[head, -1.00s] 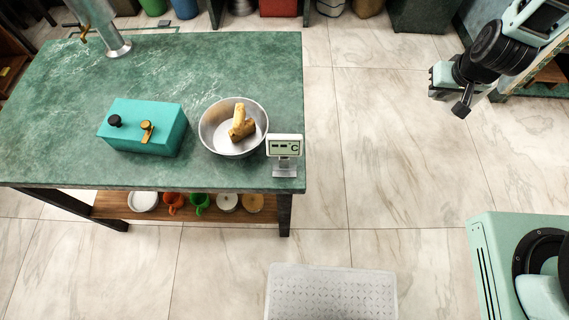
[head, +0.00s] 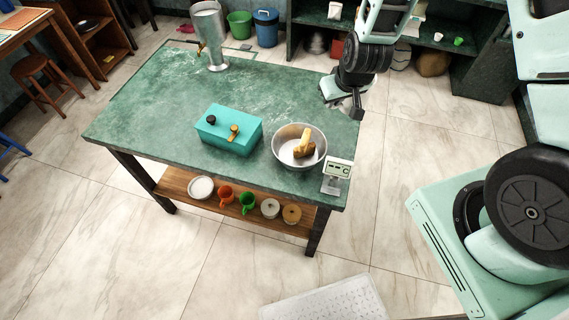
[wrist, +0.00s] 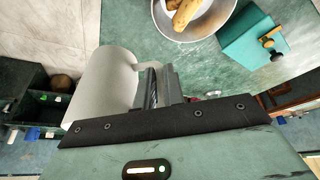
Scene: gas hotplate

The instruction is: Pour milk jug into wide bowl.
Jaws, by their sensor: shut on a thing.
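The wide bowl (head: 281,147) is a silver metal bowl on the green counter; knobbly brown and yellow pieces lie in it. It also shows at the top of the wrist view (wrist: 217,33). The milk jug (wrist: 100,85) is a plain pale grey-white vessel in the wrist view. My gripper (wrist: 160,82) is shut on its handle. The jug's contents are hidden, and I cannot make it out in the head view. There my gripper (head: 350,104) is at the counter's right edge, beyond and right of the bowl.
A teal box with knobs (head: 228,130) stands left of the bowl, a small display (head: 337,172) at its front right. A tall metal cylinder (head: 209,35) stands at the counter's far end. Mugs and dishes sit on the shelf below. Counter (head: 150,115) left of the box is clear.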

